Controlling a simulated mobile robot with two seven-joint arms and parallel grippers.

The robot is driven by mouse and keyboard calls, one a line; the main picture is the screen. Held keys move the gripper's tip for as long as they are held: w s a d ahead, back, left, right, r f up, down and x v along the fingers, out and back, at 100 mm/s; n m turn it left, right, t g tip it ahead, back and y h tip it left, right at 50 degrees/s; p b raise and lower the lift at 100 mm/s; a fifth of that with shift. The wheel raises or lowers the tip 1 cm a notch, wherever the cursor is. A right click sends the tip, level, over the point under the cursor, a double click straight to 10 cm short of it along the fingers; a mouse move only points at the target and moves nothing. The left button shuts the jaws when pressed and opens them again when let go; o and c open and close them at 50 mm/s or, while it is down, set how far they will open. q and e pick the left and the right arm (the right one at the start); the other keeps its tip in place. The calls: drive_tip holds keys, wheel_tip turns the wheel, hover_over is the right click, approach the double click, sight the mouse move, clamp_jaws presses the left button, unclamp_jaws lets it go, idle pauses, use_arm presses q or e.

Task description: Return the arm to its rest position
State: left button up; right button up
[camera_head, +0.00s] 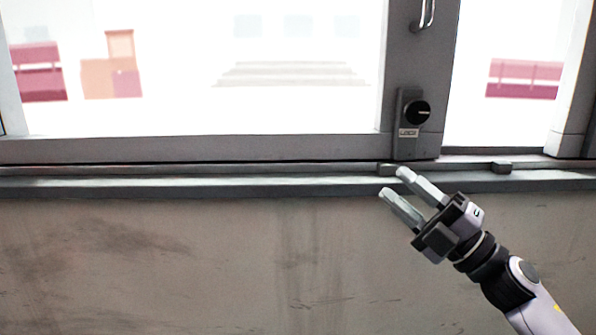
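My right gripper (394,182) comes in from the lower right, its two pale fingers pointing up and left. The fingers stand apart with nothing between them, so it is open and empty. In the picture the fingertips lie over the window ledge (250,187), just below the lock; I cannot tell whether they touch the ledge. My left gripper is not in view.
A grey-framed window fills the upper part, with a black lock knob (417,112) and a metal handle (427,14) on its frame. The stained wall (200,265) below is bare.

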drive_tip(key=s+d+f+m+t+h, duration=0.15)
drive_tip(key=s+f+m+h, duration=0.25)
drive_tip(key=f+m+h, duration=0.55)
drive_tip(key=s+d+f+m+t+h, duration=0.1)
drive_tip(key=s+d+f+m+h, duration=0.2)
drive_tip(key=f+m, duration=1.15)
drive_tip(key=s+f+m+g+h, duration=0.2)
drive_tip(key=s+f+g+h, duration=0.2)
drive_tip(key=s+f, duration=1.4)
wheel_tip(320, 180, down, 3)
drive_tip(key=g, duration=0.2)
drive_tip(key=shift+a+f+g+p, duration=0.2)
drive_tip(key=shift+g+p, duration=0.15)
drive_tip(key=shift+s, duration=0.1)
